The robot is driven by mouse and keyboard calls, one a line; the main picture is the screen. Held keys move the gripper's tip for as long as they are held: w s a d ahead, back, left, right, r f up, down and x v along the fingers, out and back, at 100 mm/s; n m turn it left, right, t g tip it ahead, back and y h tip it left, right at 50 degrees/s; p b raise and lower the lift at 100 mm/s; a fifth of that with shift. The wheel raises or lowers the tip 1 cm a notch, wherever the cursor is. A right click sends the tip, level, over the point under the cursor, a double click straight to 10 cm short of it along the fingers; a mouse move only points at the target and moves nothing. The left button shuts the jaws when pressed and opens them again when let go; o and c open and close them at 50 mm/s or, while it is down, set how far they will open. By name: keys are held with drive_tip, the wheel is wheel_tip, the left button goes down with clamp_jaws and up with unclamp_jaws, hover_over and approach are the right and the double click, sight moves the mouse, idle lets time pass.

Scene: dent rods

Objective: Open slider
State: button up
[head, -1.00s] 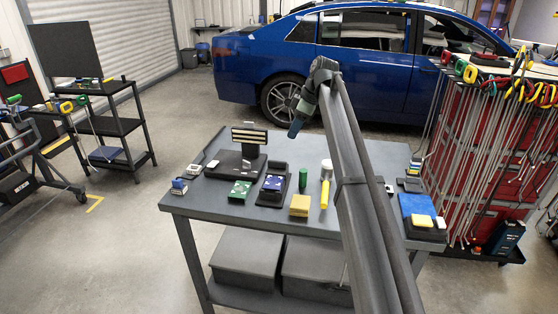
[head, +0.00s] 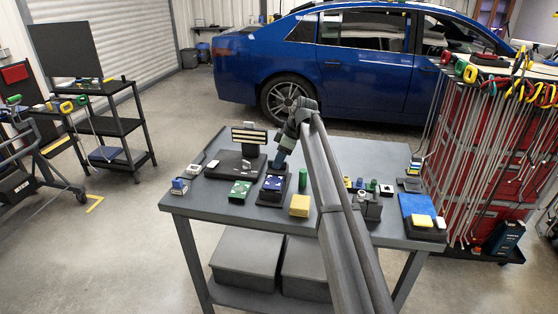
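I cannot tell for certain which thing is the slider. My gripper (head: 277,167) points down at the upper end of a black holder (head: 271,199) on the grey workbench. A dark blue patterned piece (head: 273,183) lies in that holder, just below the gripper tip. Whether the tip touches the holder or hovers above it is not clear. The fingers are too small to show if they are open or shut. Left of the holder stands a striped panel (head: 249,136) on a black base.
The grey workbench (head: 215,208) also bears a green box (head: 240,190), a green cylinder (head: 302,178), a yellow box (head: 300,206) and a blue mat (head: 416,204). A black block with several small parts stands right of my arm. A blue car (head: 365,62) is behind the bench.

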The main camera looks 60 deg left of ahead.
drive_tip(key=shift+s+a+f, duration=0.1)
drive_tip(key=shift+f, duration=0.2)
clamp_jaws()
idle(0.6)
